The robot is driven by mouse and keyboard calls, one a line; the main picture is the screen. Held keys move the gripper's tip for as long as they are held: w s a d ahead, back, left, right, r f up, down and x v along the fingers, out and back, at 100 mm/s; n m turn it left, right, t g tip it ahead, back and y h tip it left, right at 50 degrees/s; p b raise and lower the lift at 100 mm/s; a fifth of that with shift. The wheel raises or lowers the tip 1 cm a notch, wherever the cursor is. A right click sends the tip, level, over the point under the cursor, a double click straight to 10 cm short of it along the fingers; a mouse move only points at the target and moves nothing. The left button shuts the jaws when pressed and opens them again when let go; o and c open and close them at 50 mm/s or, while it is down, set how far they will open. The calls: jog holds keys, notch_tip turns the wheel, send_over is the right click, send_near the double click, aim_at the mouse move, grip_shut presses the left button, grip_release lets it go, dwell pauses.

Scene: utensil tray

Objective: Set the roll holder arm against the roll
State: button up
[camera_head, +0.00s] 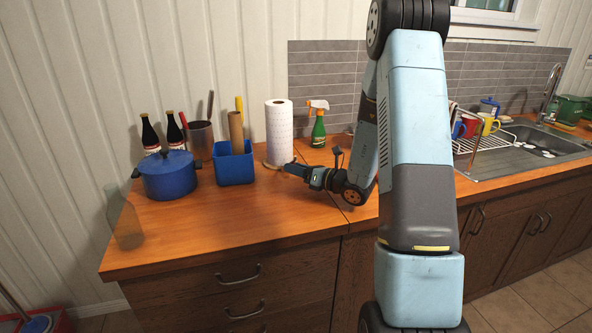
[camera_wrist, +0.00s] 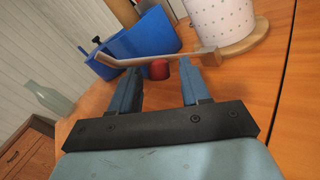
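The white dotted paper roll (camera_head: 279,133) stands upright on the counter; its lower part and round wooden base (camera_wrist: 248,42) show at the top right of the wrist view. The roll holder arm (camera_wrist: 150,59) is a thin tan bar with a bent left end and a small block at its right end, by the base. It crosses just ahead of my fingertips, and its bar stands apart from the roll. My gripper (camera_wrist: 161,70) is open, its two fingers apart with nothing visibly held. In the head view my gripper (camera_head: 292,168) is low over the counter, in front of the roll.
A blue box (camera_head: 234,164) with a cardboard tube stands left of the roll, and a blue pot (camera_head: 167,175) farther left. A green spray bottle (camera_head: 318,130) stands to the right. A small red object (camera_wrist: 159,69) shows between my fingertips.

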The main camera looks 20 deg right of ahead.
grip_shut()
jog(key=shift+a, duration=0.1)
dwell(0.3)
